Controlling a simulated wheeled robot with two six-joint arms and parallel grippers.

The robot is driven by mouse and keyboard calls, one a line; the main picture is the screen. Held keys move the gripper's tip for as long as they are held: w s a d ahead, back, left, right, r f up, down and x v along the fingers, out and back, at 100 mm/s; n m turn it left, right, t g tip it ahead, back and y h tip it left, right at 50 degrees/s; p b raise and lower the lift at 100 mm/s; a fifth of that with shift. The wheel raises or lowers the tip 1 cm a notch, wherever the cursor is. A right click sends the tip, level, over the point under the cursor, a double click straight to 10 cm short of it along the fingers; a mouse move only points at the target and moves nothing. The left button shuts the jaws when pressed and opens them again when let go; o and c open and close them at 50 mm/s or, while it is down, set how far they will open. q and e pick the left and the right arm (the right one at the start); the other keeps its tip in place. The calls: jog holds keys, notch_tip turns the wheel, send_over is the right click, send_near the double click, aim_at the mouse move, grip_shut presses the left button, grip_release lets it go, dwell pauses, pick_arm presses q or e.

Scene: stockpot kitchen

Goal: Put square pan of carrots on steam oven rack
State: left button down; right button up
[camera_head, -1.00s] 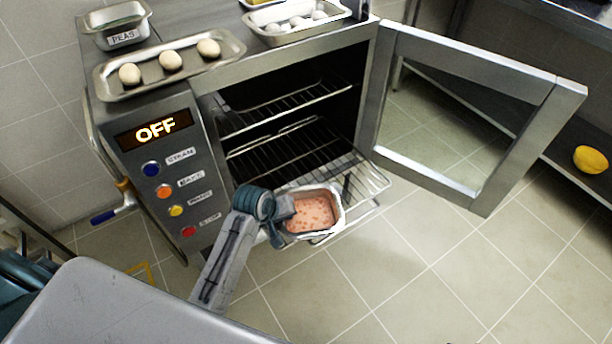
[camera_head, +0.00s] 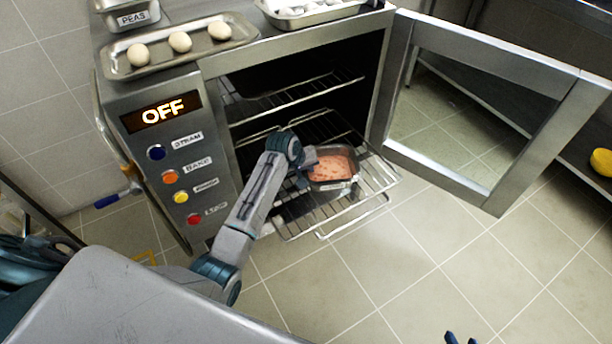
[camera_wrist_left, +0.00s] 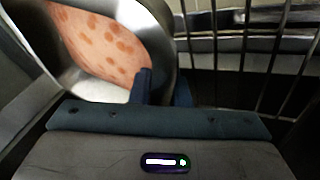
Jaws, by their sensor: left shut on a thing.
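The square pan (camera_head: 333,185) holds orange carrot slices in a pale pinkish filling (camera_head: 331,167). It is over the pulled-out wire rack (camera_head: 352,212) of the open steam oven (camera_head: 300,48); I cannot tell whether it touches the wires. My left gripper (camera_head: 308,167) is shut on the pan's left side. In the left wrist view, the pan's shiny wall (camera_wrist_left: 158,14) is at a finger (camera_wrist_left: 145,85), with rack wires to the right. My right gripper (camera_head: 461,338) shows only two blue tips, apart, at the bottom edge.
The oven door (camera_head: 490,120) stands wide open to the right. A tray with several eggs or rolls (camera_head: 215,47) and a pan marked PEAS (camera_head: 138,20) are on the oven top. A yellow bowl (camera_head: 602,162) is far right. Floor in front is clear.

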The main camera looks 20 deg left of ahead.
pick_arm(q)
notch_tip(320, 180, down, 2)
jog(key=shift+f, duration=0.2)
pick_arm(e)
jog(key=shift+w+a+f+t, duration=0.1)
jog(key=shift+a+f+t, duration=0.05)
jog(key=shift+t, duration=0.15)
pick_arm(q)
jog(key=c, duration=1.4)
grip_release()
